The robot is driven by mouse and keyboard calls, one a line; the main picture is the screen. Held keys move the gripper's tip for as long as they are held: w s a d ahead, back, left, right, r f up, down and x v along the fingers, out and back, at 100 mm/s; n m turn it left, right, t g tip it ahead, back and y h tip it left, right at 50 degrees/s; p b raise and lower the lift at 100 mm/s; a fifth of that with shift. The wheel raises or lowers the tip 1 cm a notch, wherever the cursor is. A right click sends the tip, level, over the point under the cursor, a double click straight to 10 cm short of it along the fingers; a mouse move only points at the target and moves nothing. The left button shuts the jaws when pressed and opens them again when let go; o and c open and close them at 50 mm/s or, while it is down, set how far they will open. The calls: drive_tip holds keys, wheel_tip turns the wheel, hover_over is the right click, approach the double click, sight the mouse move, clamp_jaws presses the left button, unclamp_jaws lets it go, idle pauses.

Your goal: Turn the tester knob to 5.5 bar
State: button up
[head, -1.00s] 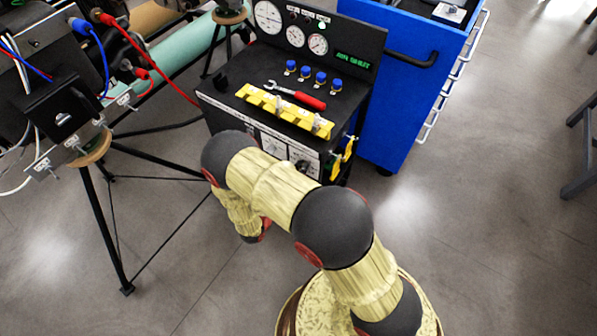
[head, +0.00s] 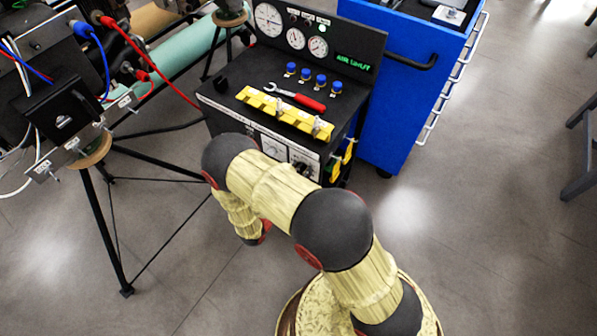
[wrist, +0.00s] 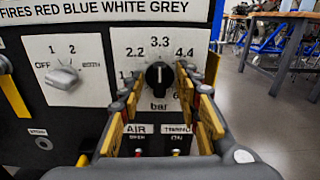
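The tester (head: 225,112) is a black cabinet with gauges on its raised back panel. Its round black knob (wrist: 159,76) sits on a white dial plate (wrist: 124,46) marked 2.2, 3.3, 4.4 and "bar". The white line on the knob points about straight up, toward 3.3. The 5.5 mark is hidden behind my right finger. My gripper (wrist: 160,84) is open, its yellow-padded fingers standing left and right of the knob with gaps showing. I cannot tell how far the tips reach along the knob. In the head view my arm hides the gripper.
A second knob (wrist: 62,77), white, with OFF, 1, 2 and BOTH marks, is left of the dial plate. AIR and another label sit below it. A yellow rack (head: 285,113) and red-handled wrench (head: 297,96) lie on the tester. A blue cabinet (head: 385,105) stands close right.

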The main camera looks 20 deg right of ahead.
drive_tip(key=shift+o, duration=0.6)
drive_tip(key=shift+a, duration=0.1)
drive_tip(key=shift+v, duration=2.45)
drive_tip(key=shift+c, duration=0.5)
drive_tip(key=shift+s+a, duration=0.2)
drive_tip(key=shift+a, duration=0.05)
drive_tip(key=shift+c, duration=0.5)
drive_tip(key=shift+v, duration=1.1)
drive_tip(key=shift+m, duration=0.3)
drive_tip(key=shift+x, duration=4)
drive_tip(key=c, duration=0.3)
clamp_jaws()
